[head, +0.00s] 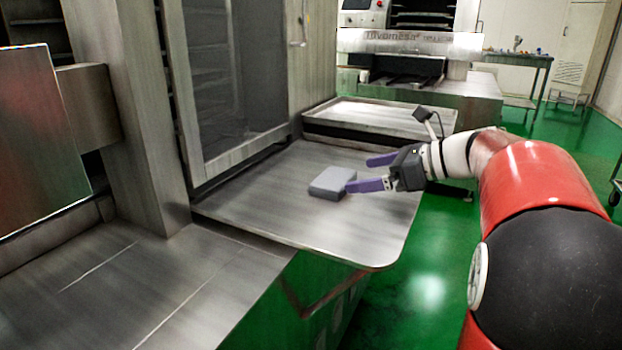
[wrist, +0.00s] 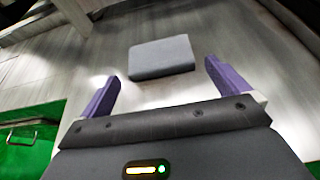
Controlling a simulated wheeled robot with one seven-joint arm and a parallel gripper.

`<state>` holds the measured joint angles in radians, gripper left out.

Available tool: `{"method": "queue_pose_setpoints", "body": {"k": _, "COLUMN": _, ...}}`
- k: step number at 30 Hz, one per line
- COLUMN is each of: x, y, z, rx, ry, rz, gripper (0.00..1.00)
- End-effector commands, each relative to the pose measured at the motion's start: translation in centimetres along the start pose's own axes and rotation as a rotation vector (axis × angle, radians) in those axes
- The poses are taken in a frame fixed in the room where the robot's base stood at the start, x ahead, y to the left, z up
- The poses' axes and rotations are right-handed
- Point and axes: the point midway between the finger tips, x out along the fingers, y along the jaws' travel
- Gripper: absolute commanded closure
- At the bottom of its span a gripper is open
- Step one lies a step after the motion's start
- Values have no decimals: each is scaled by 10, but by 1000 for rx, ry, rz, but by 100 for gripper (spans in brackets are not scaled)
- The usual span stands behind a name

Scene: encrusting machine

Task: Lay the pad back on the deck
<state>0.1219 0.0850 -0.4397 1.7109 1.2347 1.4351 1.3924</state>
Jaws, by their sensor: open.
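The pad (head: 332,183) is a grey, flat block with rounded edges. It lies flat on the metal deck (head: 270,205), in front of the machine's sliding door. In the wrist view the pad (wrist: 161,56) lies ahead of the fingertips, roughly midway between them. My gripper (head: 366,172) is open, with purple fingers, and holds nothing. In the head view the nearer finger's tip overlaps the pad's right edge; I cannot tell whether it touches. In the wrist view my gripper (wrist: 160,80) shows a gap between its fingers and the pad.
The machine's framed door (head: 235,80) and its pillar (head: 125,100) stand behind the deck. A second, raised tray (head: 385,115) lies beyond it. The deck's bare metal is clear around the pad. Green floor (head: 425,270) lies past the deck's right edge.

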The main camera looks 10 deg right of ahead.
Motion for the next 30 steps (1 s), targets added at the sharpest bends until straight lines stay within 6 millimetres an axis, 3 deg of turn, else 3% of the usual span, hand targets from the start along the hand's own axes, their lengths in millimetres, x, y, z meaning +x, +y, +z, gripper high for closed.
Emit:
{"method": "queue_pose_setpoints", "body": {"k": 18, "x": 73, "y": 2, "z": 2, "rx": -1, "ry": 1, "rz": 2, "gripper": 0}}
{"method": "queue_pose_setpoints", "body": {"k": 27, "x": 78, "y": 2, "z": 3, "rx": -1, "ry": 1, "rz": 0, "gripper": 0}}
{"method": "queue_pose_setpoints", "body": {"k": 30, "x": 78, "y": 2, "z": 3, "rx": -2, "ry": 1, "rz": 0, "gripper": 13}}
